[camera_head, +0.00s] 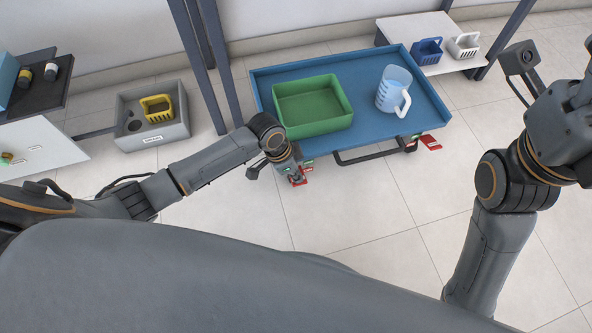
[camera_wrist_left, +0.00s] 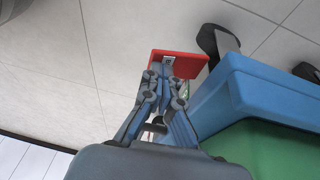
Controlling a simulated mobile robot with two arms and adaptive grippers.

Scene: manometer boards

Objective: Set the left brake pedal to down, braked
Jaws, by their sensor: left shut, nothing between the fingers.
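The left brake pedal (camera_head: 299,181) is a red plate low at the front left corner of the blue cart (camera_head: 372,143). My left gripper (camera_head: 295,174) is over it, fingers pointing down, and partly hides it. In the left wrist view the red pedal (camera_wrist_left: 190,64) lies right at the tips of my left gripper (camera_wrist_left: 168,68), which is shut with nothing between its fingers. The tips seem to touch the pedal or nearly so. I cannot tell whether the pedal is up or down.
Another red pedal (camera_head: 430,142) is at the cart's front right. A black handle bar (camera_head: 365,157) runs between the pedals. A green bin (camera_head: 312,105) and blue jug (camera_head: 394,90) stand on the cart. The floor (camera_head: 350,215) in front is clear.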

